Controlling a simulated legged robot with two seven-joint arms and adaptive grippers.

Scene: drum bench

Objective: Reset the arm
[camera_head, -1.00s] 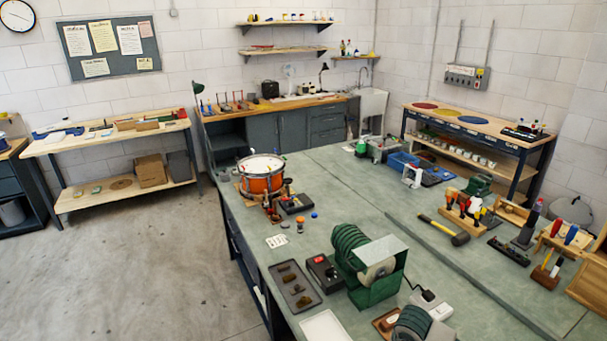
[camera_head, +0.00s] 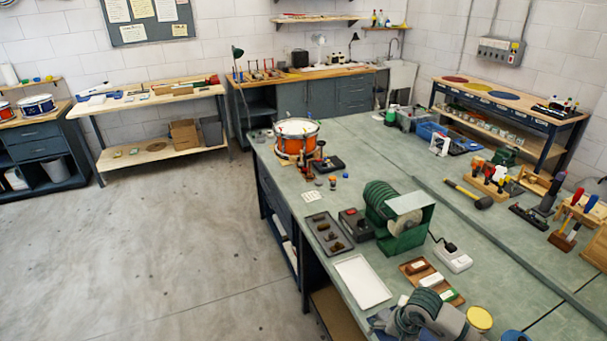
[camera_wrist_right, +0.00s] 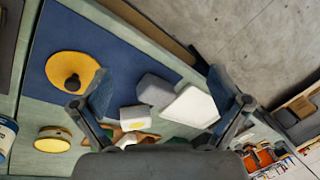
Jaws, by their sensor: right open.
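My right gripper (camera_wrist_right: 158,80) shows in the right wrist view with its two dark blue-grey fingers spread wide and nothing held between them. A yellow disc with a dark knob (camera_wrist_right: 72,72) lies on a blue mat (camera_wrist_right: 125,62) to the left of the fingers. I cannot tell how far the fingers are from these things. My left gripper is in neither view.
The green bench (camera_head: 370,290) bears an orange drum (camera_head: 297,138), a green machine (camera_head: 398,218), a white tray (camera_head: 362,282) and a dark parts tray (camera_head: 328,234). A mallet (camera_head: 468,194) lies farther right. The floor (camera_head: 190,230) left of the bench is clear.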

